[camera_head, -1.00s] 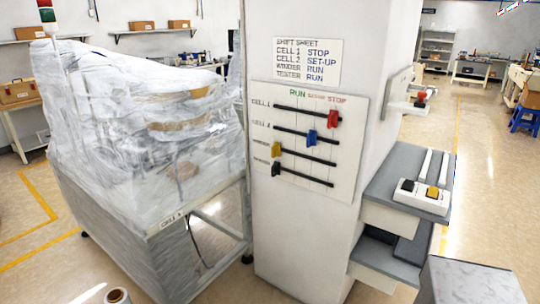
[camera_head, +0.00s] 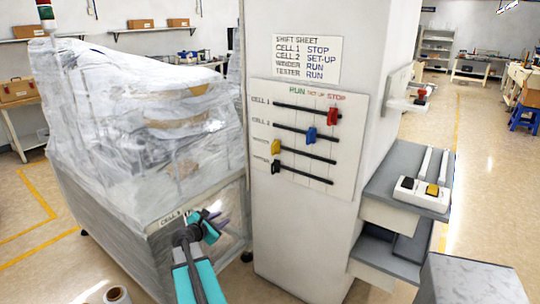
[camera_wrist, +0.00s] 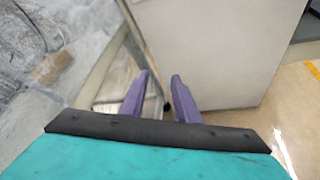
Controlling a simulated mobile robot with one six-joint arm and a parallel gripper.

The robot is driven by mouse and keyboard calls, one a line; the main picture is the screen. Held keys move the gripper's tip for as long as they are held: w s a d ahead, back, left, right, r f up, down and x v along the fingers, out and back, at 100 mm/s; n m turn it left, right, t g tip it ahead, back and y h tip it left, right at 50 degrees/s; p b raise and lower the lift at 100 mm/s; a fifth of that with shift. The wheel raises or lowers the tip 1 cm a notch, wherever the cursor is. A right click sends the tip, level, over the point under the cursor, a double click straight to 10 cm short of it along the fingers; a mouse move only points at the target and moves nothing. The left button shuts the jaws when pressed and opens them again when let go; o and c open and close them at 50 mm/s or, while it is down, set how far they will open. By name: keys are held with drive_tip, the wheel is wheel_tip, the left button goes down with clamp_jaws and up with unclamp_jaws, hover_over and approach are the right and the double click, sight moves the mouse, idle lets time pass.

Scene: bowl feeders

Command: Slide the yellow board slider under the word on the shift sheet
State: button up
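The yellow slider (camera_head: 276,147) sits at the left end of the third track of the white slider board (camera_head: 345,170), under the green RUN heading. The shift sheet (camera_head: 307,60) above the board reads CELL 1 STOP, CELL 2 SET-UP, WINDER RUN, TESTER RUN. A red slider (camera_head: 332,116) is under STOP, a blue slider (camera_head: 311,135) is near SET-UP, and a black slider (camera_head: 276,167) is at the left on the lowest track. My gripper (camera_head: 220,222) is below and left of the board, apart from it. Its two purple fingers (camera_wrist: 158,92) are parted and empty.
A plastic-wrapped machine (camera_head: 130,130) stands at the left, close to my gripper. The white pillar (camera_head: 300,235) carries the board. At right a grey shelf (camera_head: 395,170) juts out with a switch box (camera_head: 421,194).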

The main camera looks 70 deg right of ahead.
sight(272, 150)
drive_tip(key=s+d+r+n+h, duration=0.1)
drive_tip(key=s+d+r, duration=0.2)
drive_tip(key=r, duration=0.3)
drive_tip(key=s+d+r+n+h, duration=0.2)
drive_tip(key=s+d+r, duration=0.2)
drive_tip(key=d+r, duration=0.2)
drive_tip(key=s+d+r+n+g+h, duration=0.1)
drive_tip(key=s+d+r+n, duration=0.1)
drive_tip(key=d+r, duration=0.3)
wheel_tip(272, 150, up, 3)
drive_tip(key=shift+s+f, duration=0.1)
drive_tip(key=shift+s, duration=0.6)
drive_tip(key=shift+d, duration=0.2)
drive_tip(key=shift+s+d+p, duration=0.15)
drive_tip(key=shift+d+p, duration=0.35)
drive_tip(key=shift+d, duration=1.75)
drive_tip(key=shift+s+d+p, duration=0.15)
drive_tip(key=shift+d+p, duration=0.4)
drive_tip(key=shift+d, duration=1.75)
drive_tip(key=shift+s+d+p, duration=0.15)
drive_tip(key=shift+d+p, duration=0.35)
drive_tip(key=shift+d, duration=1.75)
drive_tip(key=shift+c, duration=0.2)
clamp_jaws()
